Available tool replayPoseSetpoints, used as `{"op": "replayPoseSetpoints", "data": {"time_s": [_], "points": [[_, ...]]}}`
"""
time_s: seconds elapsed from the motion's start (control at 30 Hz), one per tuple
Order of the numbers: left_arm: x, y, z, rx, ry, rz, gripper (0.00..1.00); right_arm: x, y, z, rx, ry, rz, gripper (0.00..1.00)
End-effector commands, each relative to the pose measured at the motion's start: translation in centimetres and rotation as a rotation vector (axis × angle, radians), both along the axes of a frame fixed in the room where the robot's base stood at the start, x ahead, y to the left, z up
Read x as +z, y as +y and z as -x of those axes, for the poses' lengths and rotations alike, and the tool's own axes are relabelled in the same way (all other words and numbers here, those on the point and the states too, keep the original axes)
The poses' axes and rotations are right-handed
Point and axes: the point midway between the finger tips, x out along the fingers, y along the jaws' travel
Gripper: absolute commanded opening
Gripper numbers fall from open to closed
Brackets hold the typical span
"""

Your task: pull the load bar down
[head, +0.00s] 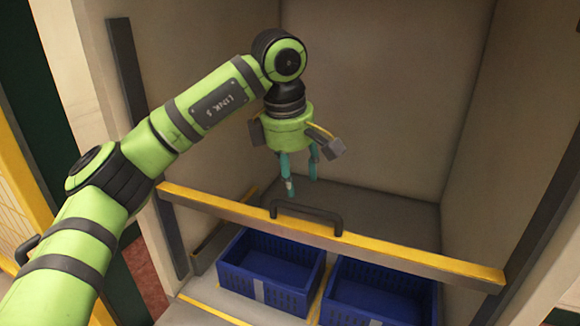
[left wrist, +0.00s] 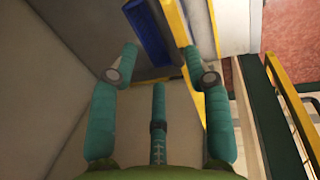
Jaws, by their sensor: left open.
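The load bar (head: 400,253) is a long yellow bar spanning the front of the bay, sloping down to the right in the head view. A dark handle (head: 310,211) stands up from it left of the bar's middle. My left gripper (head: 301,181) has teal fingers spread apart and empty. In the head view they appear just above the handle, with a visible gap. In the left wrist view the open fingers (left wrist: 161,52) show with a yellow strip, likely the bar (left wrist: 177,22), by the right finger. The handle cannot be made out there. My right gripper is not in view.
Two blue crates, a left one (head: 262,297) and a right one (head: 355,314), sit below the bar on the bay floor. Dark vertical rails (head: 148,150) and (head: 535,228) run along both sides of the bay. Plain walls enclose the back.

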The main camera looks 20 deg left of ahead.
Motion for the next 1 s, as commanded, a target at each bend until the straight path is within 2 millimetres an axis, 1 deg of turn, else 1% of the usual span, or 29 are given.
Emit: {"op": "replayPoseSetpoints", "data": {"time_s": [0.03,0.17,0.43,0.6,0.73,0.93,0.97,1.0], "points": [[0.6,0.0,0.0,-0.033,0.005,-0.032,0.49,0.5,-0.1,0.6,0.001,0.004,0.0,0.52],[-0.1,0.1,0.0,-0.066,0.013,-0.059,0.49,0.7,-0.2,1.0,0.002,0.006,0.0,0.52],[-4.0,0.1,-0.7,-0.065,0.014,-0.056,0.49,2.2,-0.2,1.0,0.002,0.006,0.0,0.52],[-5.8,0.1,-1.1,-0.064,0.012,-0.054,0.49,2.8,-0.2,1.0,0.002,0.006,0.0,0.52],[-6.4,0.0,-1.2,-0.064,0.009,-0.054,0.49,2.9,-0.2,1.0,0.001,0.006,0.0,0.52],[-6.5,0.0,-1.3,-0.064,0.009,-0.054,0.49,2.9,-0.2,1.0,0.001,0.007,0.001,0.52],[-6.5,0.0,-1.3,-0.064,0.009,-0.054,0.45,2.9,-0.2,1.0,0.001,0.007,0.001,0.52],[-6.5,0.0,-1.3,-0.063,0.009,-0.053,0.29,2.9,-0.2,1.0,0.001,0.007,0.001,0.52]]}}
